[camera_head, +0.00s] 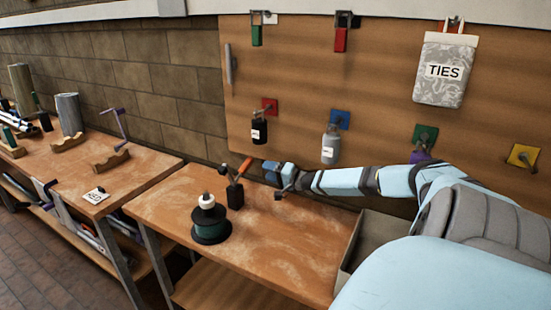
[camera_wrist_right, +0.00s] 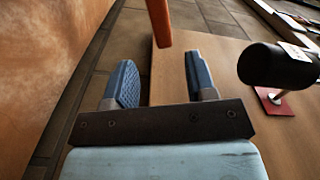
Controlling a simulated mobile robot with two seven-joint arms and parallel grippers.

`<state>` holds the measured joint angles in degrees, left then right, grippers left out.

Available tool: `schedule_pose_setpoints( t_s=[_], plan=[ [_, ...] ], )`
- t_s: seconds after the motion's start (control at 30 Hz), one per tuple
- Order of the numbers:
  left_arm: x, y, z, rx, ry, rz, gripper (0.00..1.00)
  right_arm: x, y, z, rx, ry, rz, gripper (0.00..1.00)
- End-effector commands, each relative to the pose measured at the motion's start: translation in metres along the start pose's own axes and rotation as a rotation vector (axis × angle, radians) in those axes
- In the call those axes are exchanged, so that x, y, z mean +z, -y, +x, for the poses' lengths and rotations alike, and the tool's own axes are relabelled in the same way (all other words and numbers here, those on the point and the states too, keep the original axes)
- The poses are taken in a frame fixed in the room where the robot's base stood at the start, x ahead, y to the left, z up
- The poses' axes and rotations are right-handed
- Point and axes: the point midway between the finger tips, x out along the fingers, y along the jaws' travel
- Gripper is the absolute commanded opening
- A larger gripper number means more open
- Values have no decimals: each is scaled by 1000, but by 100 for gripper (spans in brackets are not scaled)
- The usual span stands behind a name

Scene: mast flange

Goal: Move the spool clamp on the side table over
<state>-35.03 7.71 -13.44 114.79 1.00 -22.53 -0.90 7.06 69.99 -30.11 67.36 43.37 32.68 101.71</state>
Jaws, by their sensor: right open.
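A dark green spool (camera_head: 211,225) stands on the wooden side table (camera_head: 285,250), with a white round-topped piece (camera_head: 207,200) on it. Just behind and right of it is a black upright block (camera_head: 235,196) with an orange handle (camera_head: 244,167) slanting up; this looks like the clamp. My right gripper (camera_head: 273,174) is open and empty, just right of the orange handle, above the table's back edge. In the right wrist view, the open blue fingers (camera_wrist_right: 158,84) have the orange handle (camera_wrist_right: 160,22) ahead, roughly between them; contact cannot be told. My left gripper is out of view.
A pegboard (camera_head: 380,85) behind the table holds a black bottle (camera_head: 259,130), a grey bottle (camera_head: 330,147) and a TIES bag (camera_head: 444,70). A grey bin (camera_head: 350,240) stands at the table's right. The table's middle is clear. Another bench (camera_head: 70,165) stands left.

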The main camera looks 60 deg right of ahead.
Motion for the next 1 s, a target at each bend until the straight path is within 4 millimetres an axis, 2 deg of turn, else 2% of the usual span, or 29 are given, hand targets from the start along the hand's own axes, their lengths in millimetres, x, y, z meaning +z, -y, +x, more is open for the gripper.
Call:
schedule_pose_setpoints(
  t_s=[0.1, 0.3, 1.0],
  plan=[
    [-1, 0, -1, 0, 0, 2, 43, 0, -1, -12, 3, 1, 1, 51],
    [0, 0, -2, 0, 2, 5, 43, 0, 0, -21, 0, 0, 1, 51],
    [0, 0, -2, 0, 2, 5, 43, 0, 0, -22, 0, 0, 1, 51]
  ],
)
